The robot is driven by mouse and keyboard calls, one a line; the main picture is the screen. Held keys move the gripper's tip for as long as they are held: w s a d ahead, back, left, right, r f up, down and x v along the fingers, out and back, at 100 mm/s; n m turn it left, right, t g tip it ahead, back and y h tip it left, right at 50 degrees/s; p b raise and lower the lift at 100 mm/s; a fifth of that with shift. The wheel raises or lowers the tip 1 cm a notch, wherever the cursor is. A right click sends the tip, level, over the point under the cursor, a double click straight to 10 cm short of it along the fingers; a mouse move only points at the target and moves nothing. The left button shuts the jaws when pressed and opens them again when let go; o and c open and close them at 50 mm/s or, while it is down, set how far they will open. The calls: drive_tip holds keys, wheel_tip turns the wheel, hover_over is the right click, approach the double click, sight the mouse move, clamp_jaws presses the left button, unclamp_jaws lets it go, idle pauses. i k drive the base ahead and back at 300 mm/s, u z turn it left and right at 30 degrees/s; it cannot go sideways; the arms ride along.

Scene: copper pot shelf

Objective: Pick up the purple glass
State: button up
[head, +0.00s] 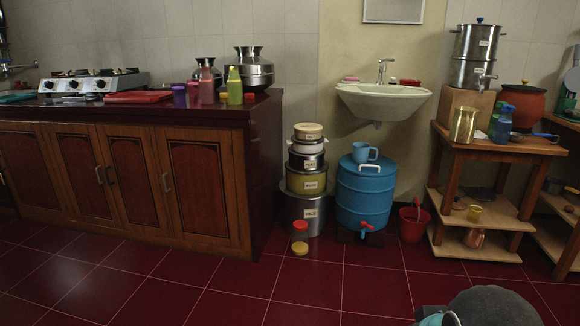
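A purple glass (179,96) stands on the dark red counter (140,112), close to its front edge and left of the counter's right end. A smaller purple-pink item (193,89) stands right beside it, partly behind. A dark red container (206,88) and a yellow-green bottle (234,86) stand just to the right. A dark rounded part of my own arm shows at the bottom right, far from the glass. The fingers of my gripper are not seen.
A red tray (138,97) and a gas stove (95,82) lie left of the glass. Metal pots (250,70) stand behind it. Stacked containers (307,170) and a blue drum (365,195) stand right of the counter. The red tiled floor (170,285) before the counter is clear.

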sight(178, 89)
drive_tip(key=z, duration=0.05)
drive_tip(key=i, duration=1.8)
drive_tip(key=u, duration=0.95)
drive_tip(key=i, duration=1.15)
drive_tip(key=u, duration=1)
